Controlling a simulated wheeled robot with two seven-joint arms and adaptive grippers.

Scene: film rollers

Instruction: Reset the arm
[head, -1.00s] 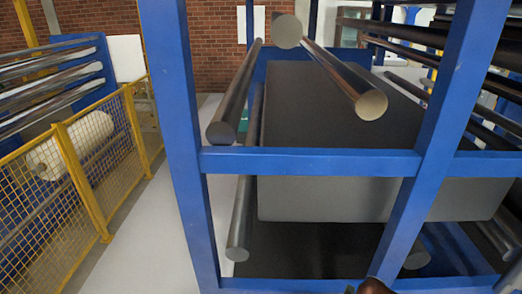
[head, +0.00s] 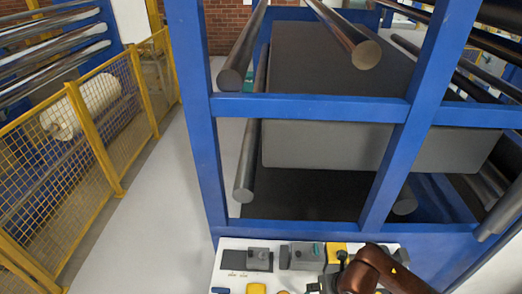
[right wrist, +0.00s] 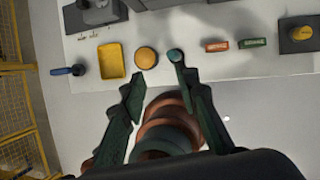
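My right gripper (right wrist: 158,74) is seen in the right wrist view, its two dark green fingers spread apart with no object held between them. It is over a white control panel (right wrist: 190,18). One fingertip lies close to a green round knob (right wrist: 175,55); I cannot tell if they touch. A round yellow button (right wrist: 146,58) lies just ahead of the gap between the fingers. In the head view my brown right arm (head: 375,270) enters at the bottom over the panel (head: 232,273), with the gripper mostly cut off. My left gripper is in neither view.
A yellow rectangular piece (right wrist: 111,61), a blue switch (right wrist: 68,70) and red (right wrist: 216,45) and green (right wrist: 251,43) blocks sit on the panel. A blue machine frame (head: 310,107) with steel rollers (head: 241,50) stands behind it. A yellow mesh fence (head: 95,140) is left, beyond clear floor (head: 150,215).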

